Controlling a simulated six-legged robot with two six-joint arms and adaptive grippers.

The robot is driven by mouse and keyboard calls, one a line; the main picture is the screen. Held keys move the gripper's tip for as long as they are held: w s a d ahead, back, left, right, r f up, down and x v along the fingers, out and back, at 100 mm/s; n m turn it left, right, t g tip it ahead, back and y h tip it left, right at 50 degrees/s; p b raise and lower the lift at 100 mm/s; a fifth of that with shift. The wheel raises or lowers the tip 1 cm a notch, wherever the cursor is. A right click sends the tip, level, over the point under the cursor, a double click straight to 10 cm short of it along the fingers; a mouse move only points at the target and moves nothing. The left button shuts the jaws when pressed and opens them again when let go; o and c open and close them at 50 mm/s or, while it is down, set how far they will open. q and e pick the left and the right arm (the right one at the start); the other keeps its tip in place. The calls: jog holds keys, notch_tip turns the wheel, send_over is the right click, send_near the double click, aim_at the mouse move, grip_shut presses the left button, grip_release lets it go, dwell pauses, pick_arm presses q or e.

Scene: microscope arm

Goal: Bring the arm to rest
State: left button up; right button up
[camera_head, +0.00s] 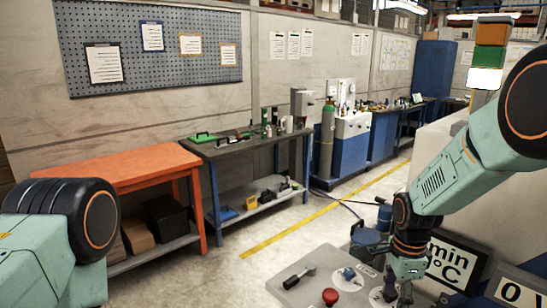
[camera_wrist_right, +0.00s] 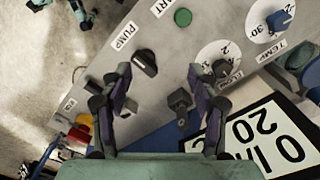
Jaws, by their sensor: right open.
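My right arm (camera_head: 448,182) comes in from the right in the head view and reaches down over a grey control panel (camera_head: 312,262). My right gripper (camera_head: 402,297) is at its lower end, partly cut off by the frame. In the right wrist view my right gripper (camera_wrist_right: 160,92) is open, with nothing between its fingers. A black knob (camera_wrist_right: 145,63) near the PUMP label lies just beyond the left finger. A white dial (camera_wrist_right: 218,50) is beyond the right finger. My left arm (camera_head: 60,225) shows only in part at the lower left; its gripper is out of view.
The panel also bears a green button (camera_wrist_right: 183,17), a second dial (camera_wrist_right: 270,25), a black-handled lever (camera_head: 300,276) and a red button (camera_head: 330,297). A display (camera_head: 452,262) stands beside the gripper. An orange bench (camera_head: 140,165) is at left; the floor between is clear.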

jog(key=s+a+f+n, duration=0.2)
jog(key=s+f+n, duration=0.3)
jog(key=s+f, duration=0.5)
jog(key=s+f+n, duration=0.2)
jog(key=s+n, duration=0.2)
jog(key=s, duration=0.4)
jog(key=s+a+f+n, duration=0.1)
jog(key=s+f+n, duration=0.3)
jog(key=s, duration=0.5)
jog(key=s+f+n, duration=0.1)
jog(key=s+n, duration=0.4)
jog(key=s, duration=0.3)
notch_tip(320, 180, down, 21)
jog(key=b, duration=2.1)
jog(key=shift+a, duration=0.25)
jog(key=shift+s, duration=0.1)
